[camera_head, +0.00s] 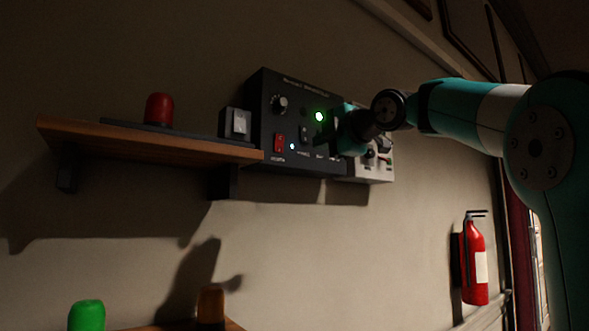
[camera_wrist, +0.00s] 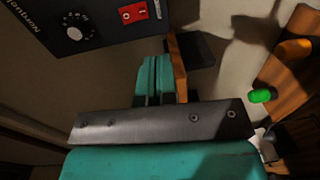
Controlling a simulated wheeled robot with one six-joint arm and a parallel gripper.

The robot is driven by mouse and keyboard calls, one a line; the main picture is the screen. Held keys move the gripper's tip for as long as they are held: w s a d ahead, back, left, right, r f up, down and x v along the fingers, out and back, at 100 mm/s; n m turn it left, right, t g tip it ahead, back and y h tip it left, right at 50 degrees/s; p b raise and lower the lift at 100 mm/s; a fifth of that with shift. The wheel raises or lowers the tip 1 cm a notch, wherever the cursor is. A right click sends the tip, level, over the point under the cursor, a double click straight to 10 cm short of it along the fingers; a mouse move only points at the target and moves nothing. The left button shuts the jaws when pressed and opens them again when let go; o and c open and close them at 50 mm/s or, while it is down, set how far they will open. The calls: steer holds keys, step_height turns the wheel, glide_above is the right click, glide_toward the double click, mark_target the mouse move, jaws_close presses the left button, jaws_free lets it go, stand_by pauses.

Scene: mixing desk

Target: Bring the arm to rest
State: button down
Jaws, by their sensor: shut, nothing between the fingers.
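My gripper (camera_head: 345,132) is in front of the right part of the black control panel (camera_head: 266,118) on the wall. In the wrist view my gripper's teal fingers (camera_wrist: 154,68) are closed together with nothing between them. The panel carries a knob (camera_head: 279,104), a lit green lamp (camera_head: 319,116), a red rocker switch (camera_head: 279,143) and a small blue light (camera_head: 292,146). The knob (camera_wrist: 75,27) and the red switch (camera_wrist: 133,13) also show in the wrist view. I cannot tell whether the gripper touches the panel; it hides part of it.
A pale box (camera_head: 378,168) is partly behind my gripper. Green (camera_head: 87,315) and orange (camera_head: 211,306) objects are below. A fire extinguisher (camera_head: 473,262) hangs right.

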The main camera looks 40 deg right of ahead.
steer(key=s+a+f+m+g+y, duration=0.2)
steer(key=a+f+m+g, duration=0.25)
steer(key=a+f, duration=0.75)
steer(key=s+a+f+m+g+y, duration=0.25)
steer(key=a+f+g, duration=0.35)
steer(key=f, duration=0.9)
steer(key=s+a+f+m+g, duration=0.2)
steer(key=s+a+f+g, duration=0.1)
steer(key=s+f, duration=0.6)
steer(key=s+a+f+m+g+h, duration=0.1)
steer(key=s+a+f+m+g, duration=0.1)
steer(key=s+a+f, duration=0.3)
steer(key=s+f+g, duration=0.1)
steer(key=s+f, duration=0.3)
steer(key=s, duration=0.1)
steer(key=shift+s+m+g, duration=0.3)
steer(key=shift+g, duration=0.05)
